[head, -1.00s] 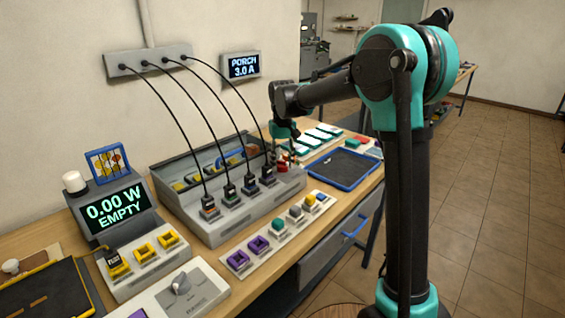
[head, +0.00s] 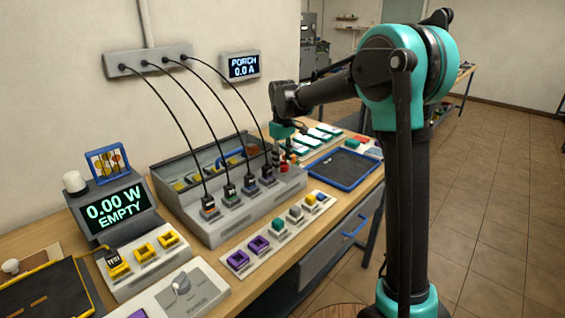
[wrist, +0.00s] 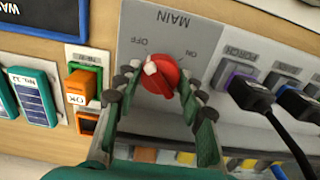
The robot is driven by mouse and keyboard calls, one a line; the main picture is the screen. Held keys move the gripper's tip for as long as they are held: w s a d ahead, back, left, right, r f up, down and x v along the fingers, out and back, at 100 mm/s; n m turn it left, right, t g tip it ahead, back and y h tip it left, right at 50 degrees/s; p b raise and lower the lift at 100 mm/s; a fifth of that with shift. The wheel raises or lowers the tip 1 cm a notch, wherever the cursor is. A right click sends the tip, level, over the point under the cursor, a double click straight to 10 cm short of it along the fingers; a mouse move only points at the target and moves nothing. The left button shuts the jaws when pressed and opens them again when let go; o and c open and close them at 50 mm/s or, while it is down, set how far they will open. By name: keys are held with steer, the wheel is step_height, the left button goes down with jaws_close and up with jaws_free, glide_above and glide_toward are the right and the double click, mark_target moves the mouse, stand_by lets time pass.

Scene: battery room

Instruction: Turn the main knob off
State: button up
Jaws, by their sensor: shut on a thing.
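The red main knob (wrist: 163,80) sits on a grey panel (wrist: 150,22) marked MAIN, with OFF and ON labels, in the wrist view. Its white pointer mark is at the upper left, toward the OFF label. My gripper (wrist: 157,84) has one finger on each side of the knob and is shut on it. In the head view my gripper (head: 284,150) is at the right end of the grey charging unit (head: 215,232), and the knob is mostly hidden there.
Black plugs and cables (wrist: 250,95) stand right of the knob in the wrist view. Orange and green blocks (wrist: 82,85) lie to its left. A blue tray (head: 345,165) lies right of the unit. A display (head: 115,212) reads 0.00 W EMPTY.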

steer(key=o, duration=1.2)
steer(key=shift+c, duration=0.2)
steer(key=shift+r, duration=0.15)
step_height(320, 180, up, 12)
steer(key=shift+d+f, duration=0.1)
steer(key=shift+f, duration=0.1)
